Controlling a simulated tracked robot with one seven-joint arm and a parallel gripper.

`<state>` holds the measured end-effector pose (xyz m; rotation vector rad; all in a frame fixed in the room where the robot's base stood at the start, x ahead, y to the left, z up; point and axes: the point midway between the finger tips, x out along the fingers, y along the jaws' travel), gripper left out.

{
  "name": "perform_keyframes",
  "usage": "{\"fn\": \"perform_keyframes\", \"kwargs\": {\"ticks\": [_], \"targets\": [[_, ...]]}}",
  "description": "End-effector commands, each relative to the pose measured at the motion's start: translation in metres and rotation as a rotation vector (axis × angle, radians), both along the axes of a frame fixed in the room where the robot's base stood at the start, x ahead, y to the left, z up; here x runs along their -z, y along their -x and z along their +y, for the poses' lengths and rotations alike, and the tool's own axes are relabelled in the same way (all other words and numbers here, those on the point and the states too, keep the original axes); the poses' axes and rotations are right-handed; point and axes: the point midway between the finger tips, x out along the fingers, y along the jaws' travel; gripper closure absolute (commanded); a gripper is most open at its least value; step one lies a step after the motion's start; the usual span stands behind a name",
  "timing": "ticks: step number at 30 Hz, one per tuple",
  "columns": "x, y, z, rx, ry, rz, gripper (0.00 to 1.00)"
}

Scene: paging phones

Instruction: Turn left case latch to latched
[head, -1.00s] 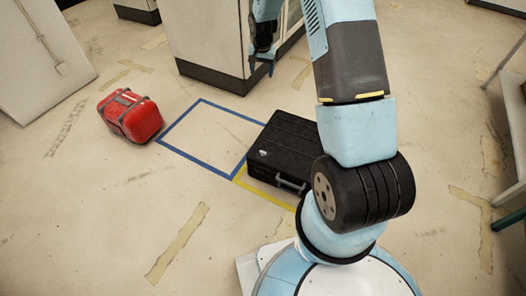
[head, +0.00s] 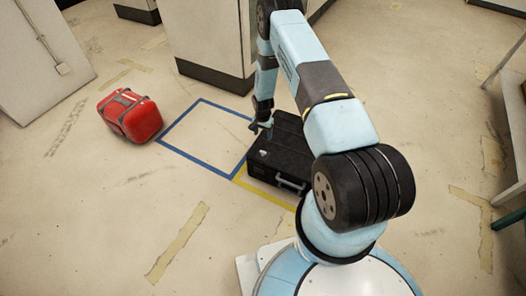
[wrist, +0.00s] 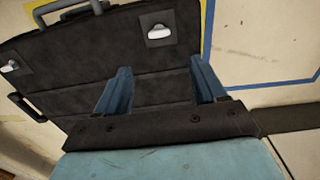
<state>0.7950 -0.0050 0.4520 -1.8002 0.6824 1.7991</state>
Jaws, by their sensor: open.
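The black case (head: 272,163) lies flat on the floor. Its left latch (head: 263,154), a small white knob, sits near the front-left corner. In the wrist view this latch (wrist: 160,33) is on a dark square plate, beyond my fingertips. A second white latch (wrist: 10,66) shows at the left edge there; my arm hides it in the head view. My gripper (head: 260,130) is above the case's far-left part, apart from the latch. In the wrist view its two blue fingers (wrist: 160,75) are spread with nothing between them.
Blue tape (head: 200,170) outlines an empty floor square left of the case, with yellow tape (head: 262,197) in front. The case's handle (head: 291,186) is on its front side. A red case (head: 131,115) stands farther left. A pale cabinet (head: 210,40) rises behind.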

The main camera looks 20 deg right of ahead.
Motion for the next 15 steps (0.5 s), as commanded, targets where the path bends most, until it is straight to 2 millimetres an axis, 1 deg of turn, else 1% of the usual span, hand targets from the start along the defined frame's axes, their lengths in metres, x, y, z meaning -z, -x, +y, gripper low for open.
{"fn": "perform_keyframes", "kwargs": {"ticks": [8, 15], "targets": [[0.022, 0.002, 0.000, 0.004, -0.001, 0.002, 0.30], [0.058, 0.002, 0.000, 0.004, -0.001, 0.002, 0.30]]}}
